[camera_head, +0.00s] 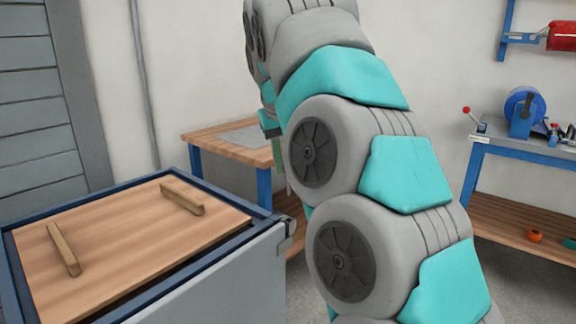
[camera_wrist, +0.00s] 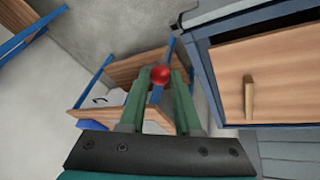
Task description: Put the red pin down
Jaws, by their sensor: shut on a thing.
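The red pin (camera_wrist: 160,74) shows in the wrist view as a round red head between the tips of my green fingers. My gripper (camera_wrist: 162,82) is shut on it. The pin's lower part cannot be made out. In the head view my arm hides the pin and most of my gripper. A wooden table (camera_head: 208,138) with blue legs stands behind my arm, and a grey plate lies on its top. In the wrist view this table (camera_wrist: 122,70) shows behind the fingers; I cannot tell the pin's height above it.
A blue-framed cart (camera_head: 130,240) with a wooden top and two wooden bars stands at the front left. At the right is a blue bench (camera_head: 520,147) with a blue reel (camera_head: 524,105) and a red-knobbed lever. An orange thing (camera_head: 535,235) sits on its lower shelf.

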